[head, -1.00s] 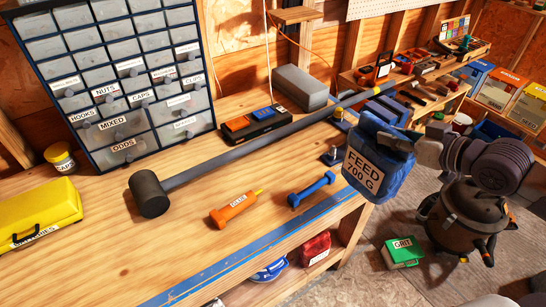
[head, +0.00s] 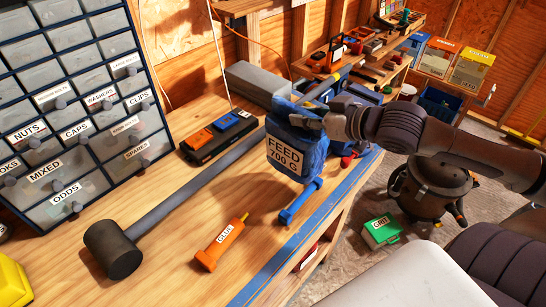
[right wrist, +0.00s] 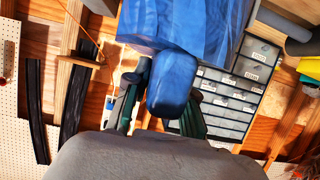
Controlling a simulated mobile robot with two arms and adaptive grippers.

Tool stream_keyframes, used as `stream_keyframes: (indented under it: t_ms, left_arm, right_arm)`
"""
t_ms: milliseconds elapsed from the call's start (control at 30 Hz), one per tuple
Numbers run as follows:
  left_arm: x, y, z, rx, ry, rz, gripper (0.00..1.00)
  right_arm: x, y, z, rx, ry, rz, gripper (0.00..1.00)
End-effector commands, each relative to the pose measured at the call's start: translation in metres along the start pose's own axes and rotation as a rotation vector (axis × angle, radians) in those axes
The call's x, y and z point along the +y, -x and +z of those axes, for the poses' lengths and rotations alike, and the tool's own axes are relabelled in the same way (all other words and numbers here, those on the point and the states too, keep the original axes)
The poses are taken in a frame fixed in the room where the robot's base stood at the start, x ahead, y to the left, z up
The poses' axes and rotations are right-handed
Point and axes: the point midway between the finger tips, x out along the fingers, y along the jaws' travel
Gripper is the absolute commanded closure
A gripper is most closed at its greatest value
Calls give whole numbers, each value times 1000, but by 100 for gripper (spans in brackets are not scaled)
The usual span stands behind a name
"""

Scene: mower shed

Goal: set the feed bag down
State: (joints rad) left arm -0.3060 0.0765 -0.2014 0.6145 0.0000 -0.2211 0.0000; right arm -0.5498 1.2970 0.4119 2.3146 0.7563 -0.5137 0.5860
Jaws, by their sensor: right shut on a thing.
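The blue feed bag (head: 296,158), labelled "FEED 700 G", hangs upright over the right part of the wooden workbench (head: 185,215). My right gripper (head: 318,120) is shut on its top; in the right wrist view the fingers (right wrist: 166,100) close around a blue part of the bag (right wrist: 182,25). My left gripper is not in view.
A long-handled mallet (head: 115,248) lies along the bench, with an orange glue tube (head: 220,245) in front. A black tray with orange and blue items (head: 218,136) and a grey block (head: 262,82) lie behind. Bare wood shows between handle and glue tube.

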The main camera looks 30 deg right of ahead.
Motion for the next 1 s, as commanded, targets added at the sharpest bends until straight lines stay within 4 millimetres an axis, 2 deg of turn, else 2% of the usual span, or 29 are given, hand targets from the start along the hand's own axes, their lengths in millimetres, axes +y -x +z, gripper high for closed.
stream_keyframes:
  t_ms: [233, 600, 767, 1000]
  left_arm:
    - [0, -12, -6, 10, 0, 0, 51]
    - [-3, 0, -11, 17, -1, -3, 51]
    - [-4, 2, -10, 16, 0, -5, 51]
    - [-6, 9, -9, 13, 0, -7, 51]
  right_arm:
    - [-18, -16, 4, 12, 5, 1, 100]
    - [-49, -42, 15, 11, -6, 0, 100]
    - [-56, -48, 20, 8, -1, 0, 100]
    - [-56, -60, 47, 4, -4, 1, 100]
